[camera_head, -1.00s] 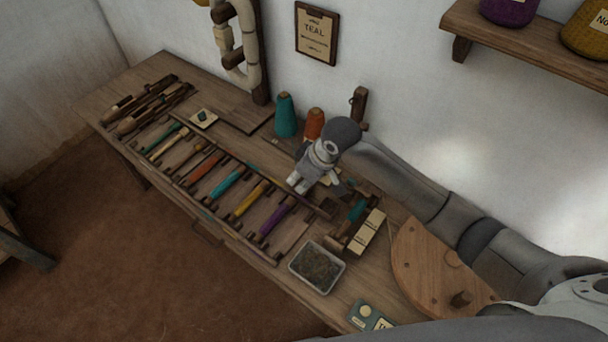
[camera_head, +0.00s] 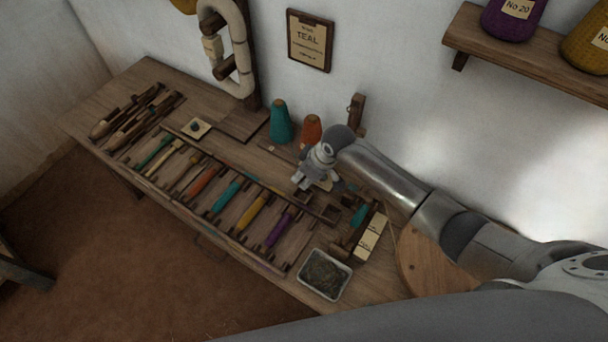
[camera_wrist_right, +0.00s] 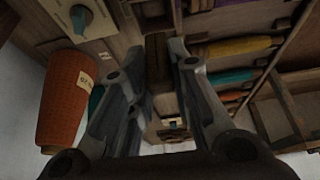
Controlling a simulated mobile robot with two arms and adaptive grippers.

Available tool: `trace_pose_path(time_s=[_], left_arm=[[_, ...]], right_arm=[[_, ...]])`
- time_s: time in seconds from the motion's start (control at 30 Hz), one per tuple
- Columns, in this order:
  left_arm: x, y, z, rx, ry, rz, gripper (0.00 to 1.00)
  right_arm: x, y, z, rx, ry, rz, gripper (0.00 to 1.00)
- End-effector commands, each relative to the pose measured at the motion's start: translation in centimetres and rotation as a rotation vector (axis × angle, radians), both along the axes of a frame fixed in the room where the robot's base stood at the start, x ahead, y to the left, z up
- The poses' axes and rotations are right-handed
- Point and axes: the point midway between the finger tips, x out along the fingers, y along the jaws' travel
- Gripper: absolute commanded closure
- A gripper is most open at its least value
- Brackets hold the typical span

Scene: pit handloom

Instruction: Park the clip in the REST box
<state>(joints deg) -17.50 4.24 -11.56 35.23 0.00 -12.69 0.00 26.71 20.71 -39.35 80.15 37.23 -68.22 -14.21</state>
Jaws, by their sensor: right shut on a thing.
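My right gripper (camera_head: 302,182) is over the back of the bench, behind the purple end of the bobbin rack. In the right wrist view its fingers (camera_wrist_right: 157,65) are closed about a narrow dark brown piece (camera_wrist_right: 157,48), which looks like the clip; its outline is partly hidden by the fingers. No REST lettering is readable. A narrow box with cream labels (camera_head: 370,240) stands right of the rack, its text too small to read. My left gripper is not in view.
The rack holds several coloured bobbins, among them a purple one (camera_head: 279,230). Teal (camera_head: 280,122) and orange (camera_head: 312,130) cones stand near the wall; the orange one also shows in the right wrist view (camera_wrist_right: 66,100). A tray of dark bits (camera_head: 325,274) sits at the front edge.

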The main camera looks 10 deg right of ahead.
Motion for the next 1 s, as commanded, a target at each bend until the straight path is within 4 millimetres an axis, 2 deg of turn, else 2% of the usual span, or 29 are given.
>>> trace_pose_path(time_s=[0.03, 0.27, 0.6, 1.0], left_arm=[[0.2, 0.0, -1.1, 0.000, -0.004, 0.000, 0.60], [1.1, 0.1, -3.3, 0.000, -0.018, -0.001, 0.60], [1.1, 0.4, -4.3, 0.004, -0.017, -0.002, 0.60], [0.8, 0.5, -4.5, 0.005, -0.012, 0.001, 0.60]], right_arm=[[0.0, 0.0, -1.0, 0.000, 0.000, 0.000, 0.97], [0.0, 0.0, -3.2, -0.001, -0.001, 0.000, 0.97], [0.0, 0.0, -5.8, 0.000, 0.000, -0.001, 0.97], [0.0, 0.0, -6.2, 0.000, 0.000, 0.000, 0.97]])
